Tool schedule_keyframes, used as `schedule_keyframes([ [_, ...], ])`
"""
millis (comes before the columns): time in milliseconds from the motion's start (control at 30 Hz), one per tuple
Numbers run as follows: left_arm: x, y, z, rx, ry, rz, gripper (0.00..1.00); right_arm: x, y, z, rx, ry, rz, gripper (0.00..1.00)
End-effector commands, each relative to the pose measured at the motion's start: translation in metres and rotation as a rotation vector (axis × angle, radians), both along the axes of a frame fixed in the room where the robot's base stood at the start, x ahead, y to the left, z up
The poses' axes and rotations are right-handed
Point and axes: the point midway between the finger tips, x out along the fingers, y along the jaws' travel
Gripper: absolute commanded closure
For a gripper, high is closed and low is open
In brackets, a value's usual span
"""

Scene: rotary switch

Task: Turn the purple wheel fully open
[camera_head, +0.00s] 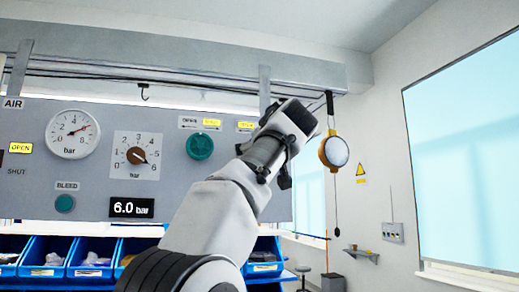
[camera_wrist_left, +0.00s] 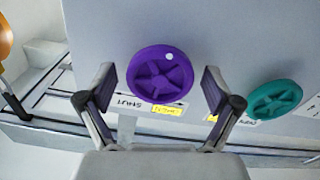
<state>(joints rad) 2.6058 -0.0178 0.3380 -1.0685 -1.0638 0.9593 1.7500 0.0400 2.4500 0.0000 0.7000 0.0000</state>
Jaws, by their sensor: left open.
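The purple wheel (camera_wrist_left: 160,74) is a round spoked handwheel on the grey panel (camera_wrist_left: 225,35), seen in the left wrist view. My left gripper (camera_wrist_left: 158,85) is open, with one finger on each side of the wheel in that view. Gaps show between the fingers and the rim; I cannot tell how far the fingertips are from the panel. A yellow label (camera_wrist_left: 167,111) and a white SHUT label sit by the wheel, upside down in this view. In the head view my left gripper (camera_head: 270,150) and arm hide the wheel. My right gripper is not in view.
A teal wheel (camera_head: 200,146) is beside the gripper and also shows in the left wrist view (camera_wrist_left: 274,100). The panel carries a gauge (camera_head: 73,134), a dial (camera_head: 136,156), a 6.0 bar display (camera_head: 132,208) and a bleed knob (camera_head: 65,203). Blue bins (camera_head: 42,256) stand below.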

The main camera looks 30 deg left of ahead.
Motion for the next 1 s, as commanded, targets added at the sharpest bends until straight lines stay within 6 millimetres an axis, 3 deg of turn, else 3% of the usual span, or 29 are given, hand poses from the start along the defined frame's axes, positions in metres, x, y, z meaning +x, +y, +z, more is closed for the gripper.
schedule_keyframes([
  [333, -0.021, -0.024, 0.000, 0.002, 0.002, 0.000, 0.10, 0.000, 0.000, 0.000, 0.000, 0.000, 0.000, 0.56],
  [500, -0.053, -0.062, 0.001, 0.004, -0.001, -0.001, 0.10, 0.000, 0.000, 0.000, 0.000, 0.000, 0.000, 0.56],
  [633, -0.069, -0.081, 0.000, 0.002, -0.001, -0.001, 0.10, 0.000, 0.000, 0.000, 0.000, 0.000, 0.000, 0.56],
  [1000, -0.077, -0.091, -0.001, -0.001, 0.001, 0.000, 0.10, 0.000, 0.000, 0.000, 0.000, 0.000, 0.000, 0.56],
])
